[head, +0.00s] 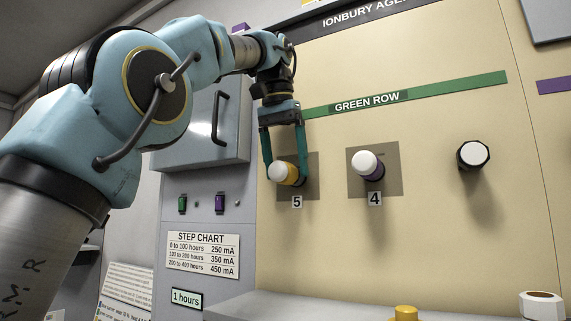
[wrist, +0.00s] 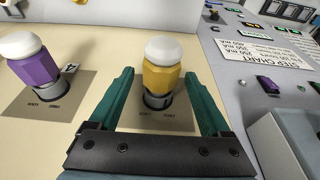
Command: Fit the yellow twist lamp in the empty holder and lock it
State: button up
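The yellow twist lamp (head: 291,180), with a white dome cap, sits in the holder above label 5 on the panel. In the wrist view the lamp (wrist: 162,80) stands in its dark and silver holder (wrist: 157,101) on a grey-brown plate. My gripper (head: 285,163) has its two green fingers spread, one on each side of the lamp. In the wrist view, gaps show between the lamp and both fingers of my gripper (wrist: 160,85).
A purple lamp (head: 374,172) with a white cap sits in holder 4 to the right. A dark-bodied, white-capped fitting (head: 473,155) is further right. A grey cabinet (head: 205,135) with a handle stands left.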

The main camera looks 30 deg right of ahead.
dwell(0.3)
jog(key=shift+v, duration=1.25)
jog(key=shift+s+a+r, duration=0.15)
jog(key=s+a+b, duration=0.1)
jog(key=s+a, duration=0.1)
jog(key=a, duration=0.1)
jog(key=s+a+b, duration=0.1)
jog(key=s+a, duration=0.1)
jog(key=a, duration=0.1)
jog(key=s+a+b, duration=0.1)
jog(key=s+a, duration=0.1)
jog(key=a, duration=0.2)
